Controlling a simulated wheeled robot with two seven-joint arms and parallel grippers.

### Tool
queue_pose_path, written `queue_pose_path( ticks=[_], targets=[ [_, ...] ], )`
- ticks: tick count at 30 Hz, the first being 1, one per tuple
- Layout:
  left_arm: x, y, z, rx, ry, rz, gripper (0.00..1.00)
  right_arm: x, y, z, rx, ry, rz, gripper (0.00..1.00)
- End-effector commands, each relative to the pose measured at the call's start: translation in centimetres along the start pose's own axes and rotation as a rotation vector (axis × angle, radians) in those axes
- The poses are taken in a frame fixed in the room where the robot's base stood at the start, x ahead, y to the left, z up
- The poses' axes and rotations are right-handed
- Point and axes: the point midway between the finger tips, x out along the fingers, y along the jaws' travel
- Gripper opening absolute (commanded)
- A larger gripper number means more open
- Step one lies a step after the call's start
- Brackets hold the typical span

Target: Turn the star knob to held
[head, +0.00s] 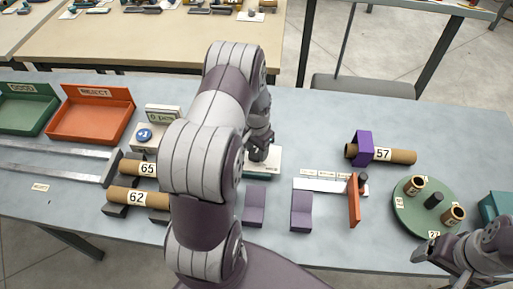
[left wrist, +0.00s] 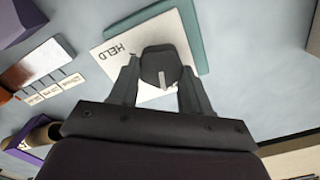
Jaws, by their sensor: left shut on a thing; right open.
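The star knob (left wrist: 160,66) is dark, with a pale pointer line, and sits on a white plate (left wrist: 110,58) over a teal base (left wrist: 188,25). The word HELD is printed on the plate beside the knob, on its left in the left wrist view. The pointer line does not point at that word; any other label is hidden. My left gripper (left wrist: 160,84) is shut on the knob, one finger on each side. In the head view my left gripper (head: 260,152) is over the plate (head: 273,160), and the knob is hidden. My right gripper (head: 455,262) is open and empty at lower right.
Tubes marked 65 (head: 140,169) and 62 (head: 140,197) lie left of my left arm. A tube marked 57 (head: 398,155) runs through a purple block (head: 363,149). A green turntable (head: 428,220) stands near my right gripper. Red (head: 95,112) and green (head: 25,108) trays are at left.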

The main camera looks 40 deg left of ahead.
Motion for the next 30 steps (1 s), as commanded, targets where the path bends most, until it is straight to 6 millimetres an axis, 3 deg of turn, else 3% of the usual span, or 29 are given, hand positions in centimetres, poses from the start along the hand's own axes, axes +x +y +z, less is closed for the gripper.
queue_pose_path(
  ticks=[30],
  targets=[
    [-0.19, 0.37, 0.09, 0.961, 0.002, -0.004, 0.17, -0.96, 0.0, -0.11, 0.0, 0.0, 0.0, 0.82]
  ],
)
